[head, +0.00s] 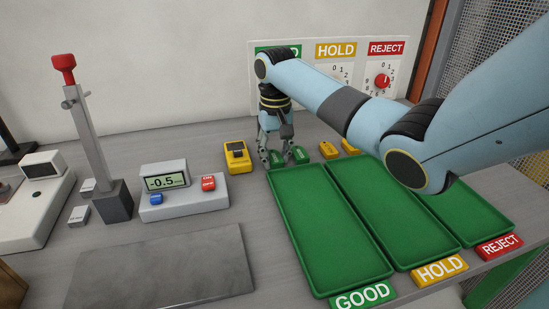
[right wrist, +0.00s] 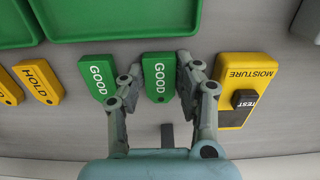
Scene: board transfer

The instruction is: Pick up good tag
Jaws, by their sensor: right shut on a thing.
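Two green GOOD tags lie side by side on the grey bench behind the trays. My right gripper (head: 276,157) points down over the left of these tags (head: 277,161). In the right wrist view, my right gripper (right wrist: 160,70) has its fingers on both sides of this tag (right wrist: 159,80), shut on it, with its white lettering showing between them. The tag seems still at bench level. The other GOOD tag (head: 300,154) is just beside the right finger; it also shows in the right wrist view (right wrist: 99,77). My left gripper is out of view.
A yellow moisture meter (head: 238,160) stands close left of the gripper. Yellow HOLD tags (head: 329,150) lie to the right. Green trays (head: 331,283) labelled GOOD, HOLD and REJECT look empty where visible. A grey board (head: 160,270) lies front left.

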